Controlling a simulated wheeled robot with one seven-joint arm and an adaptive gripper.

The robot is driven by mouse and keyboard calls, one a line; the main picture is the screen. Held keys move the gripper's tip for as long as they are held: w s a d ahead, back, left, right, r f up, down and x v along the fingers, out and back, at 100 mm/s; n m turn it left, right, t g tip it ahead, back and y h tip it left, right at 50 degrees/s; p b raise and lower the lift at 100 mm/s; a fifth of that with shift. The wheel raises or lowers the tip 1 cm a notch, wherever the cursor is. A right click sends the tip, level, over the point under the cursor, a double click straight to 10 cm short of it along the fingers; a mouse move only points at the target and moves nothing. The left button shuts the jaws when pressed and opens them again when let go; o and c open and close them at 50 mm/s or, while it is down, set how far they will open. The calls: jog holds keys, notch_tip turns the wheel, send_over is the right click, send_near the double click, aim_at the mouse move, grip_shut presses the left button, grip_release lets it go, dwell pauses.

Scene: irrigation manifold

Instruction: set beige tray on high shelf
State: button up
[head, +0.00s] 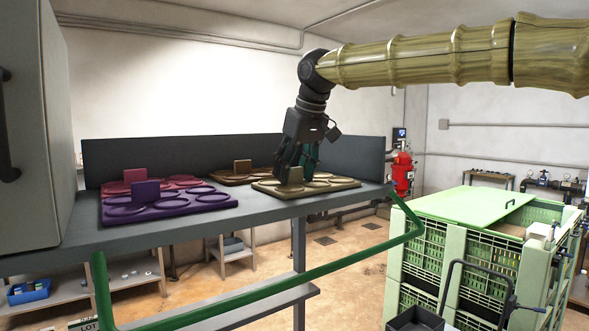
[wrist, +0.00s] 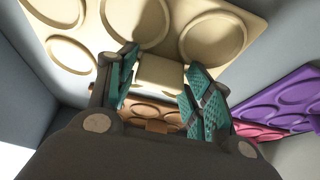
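The beige tray (head: 329,184) with round recesses lies flat on the high grey shelf (head: 171,229), near its right end. It also shows at the top of the wrist view (wrist: 212,36). A block-like beige tab (wrist: 160,72) stands up from it. My gripper (head: 297,169) is over the tray, pointing down, with its teal-padded fingers (wrist: 161,75) on either side of the tab. The gaps between pads and tab are too small to tell whether they touch. The lower finger contact is partly hidden in the head view.
A purple tray (head: 196,198), a red tray (head: 185,181) and a brown tray (head: 238,178) share the shelf. A dark back panel (head: 200,152) runs behind them. A grey cabinet (head: 35,130) stands at left. A green crate (head: 430,250) stands lower right.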

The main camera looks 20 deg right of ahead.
jog(key=shift+o, duration=0.6)
jog(key=shift+r, duration=0.15)
jog(key=b+v, duration=0.4)
jog(key=v, duration=0.8)
jog(key=shift+w, duration=0.1)
